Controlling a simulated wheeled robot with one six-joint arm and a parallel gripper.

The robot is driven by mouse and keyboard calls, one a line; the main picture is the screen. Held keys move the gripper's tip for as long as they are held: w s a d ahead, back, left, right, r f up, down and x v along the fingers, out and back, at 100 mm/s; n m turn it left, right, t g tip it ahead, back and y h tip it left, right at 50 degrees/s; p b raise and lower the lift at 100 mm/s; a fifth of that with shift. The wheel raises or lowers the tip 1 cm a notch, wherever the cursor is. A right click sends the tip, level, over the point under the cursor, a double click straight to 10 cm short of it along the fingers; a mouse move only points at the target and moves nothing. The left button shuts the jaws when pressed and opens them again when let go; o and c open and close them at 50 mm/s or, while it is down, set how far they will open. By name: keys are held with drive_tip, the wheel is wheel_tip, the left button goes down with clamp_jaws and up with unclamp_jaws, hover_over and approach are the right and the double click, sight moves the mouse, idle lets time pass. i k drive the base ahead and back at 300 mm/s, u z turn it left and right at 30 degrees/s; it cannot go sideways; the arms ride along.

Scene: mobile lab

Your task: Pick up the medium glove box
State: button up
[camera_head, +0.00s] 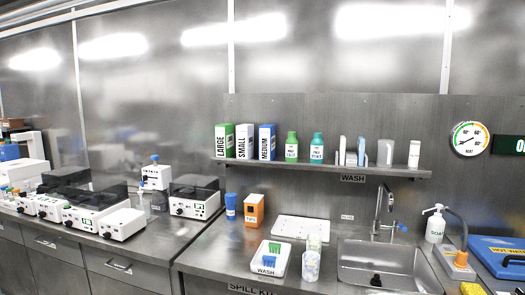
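The medium glove box (267,142) is a blue and white upright box lettered MEDIUM. It stands on the wall shelf, at the right end of a row of three boxes. The small glove box (245,142), also blue and white, is directly to its left. The large glove box (224,141), green and white, is left of that. A green bottle (291,147) stands to the right of the medium box, with a gap between them. My gripper is not in view.
The shelf (340,167) also holds a teal bottle (316,148) and several white items. Lab machines (104,222) line the left counter.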

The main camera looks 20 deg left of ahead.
sight(267, 132)
drive_tip(key=u, duration=0.3)
drive_tip(key=i, duration=0.4)
drive_tip(key=u, duration=0.9)
drive_tip(key=i, duration=0.7)
drive_tip(key=u, duration=0.3)
